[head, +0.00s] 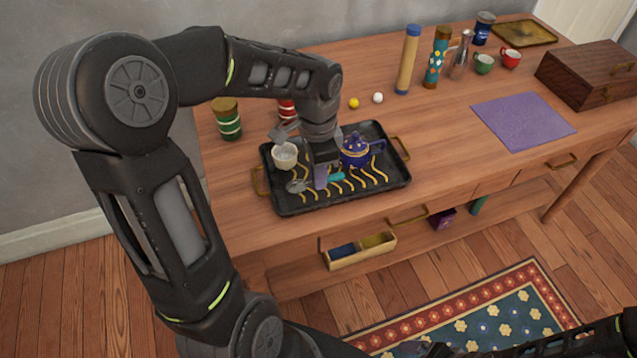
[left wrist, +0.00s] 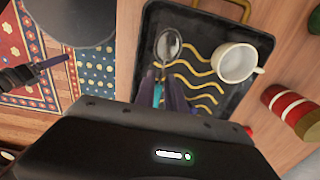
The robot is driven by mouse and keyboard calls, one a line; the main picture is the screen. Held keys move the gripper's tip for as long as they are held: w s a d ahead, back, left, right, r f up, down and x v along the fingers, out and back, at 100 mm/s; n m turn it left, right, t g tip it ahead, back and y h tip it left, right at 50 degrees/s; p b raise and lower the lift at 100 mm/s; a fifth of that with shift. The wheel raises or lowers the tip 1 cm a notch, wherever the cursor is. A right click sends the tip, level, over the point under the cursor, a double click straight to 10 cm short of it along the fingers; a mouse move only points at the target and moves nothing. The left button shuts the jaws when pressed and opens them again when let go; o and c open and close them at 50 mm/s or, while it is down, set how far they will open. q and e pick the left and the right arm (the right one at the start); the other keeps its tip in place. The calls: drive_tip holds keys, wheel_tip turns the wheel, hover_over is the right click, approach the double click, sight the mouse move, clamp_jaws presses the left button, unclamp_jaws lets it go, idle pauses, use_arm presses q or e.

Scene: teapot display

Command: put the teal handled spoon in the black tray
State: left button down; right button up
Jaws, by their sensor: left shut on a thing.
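The teal handled spoon (head: 297,186) is over the black tray (head: 290,209), its metal bowl pointing left; the bowl also shows in the left wrist view (left wrist: 168,46). My left gripper (head: 321,182) is shut on its teal handle (head: 337,177), low over the tray's wavy yellow pattern. I cannot tell whether the spoon touches the tray floor. The fingers hide part of the handle. A cream cup (head: 285,158) and a blue teapot (head: 355,152) stand in the tray. My right gripper (left wrist: 45,71) shows dimly in the left wrist view, its opening unclear.
A green striped canister (head: 228,122) and a red one (head: 286,110) stand behind the tray. A yellow ball (head: 353,103) and a white ball (head: 378,98) lie behind it. Tall containers (head: 408,62), a purple mat (head: 522,120) and a wooden box (head: 590,75) are right.

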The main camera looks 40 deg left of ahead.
sight(318, 195)
use_arm(q)
drive_tip(key=shift+f, duration=1.85)
drive_tip(key=shift+f, duration=0.1)
drive_tip(key=c, duration=1.4)
unclamp_jaws()
wheel_tip(318, 195, up, 12)
drive_tip(key=shift+p, duration=0.4)
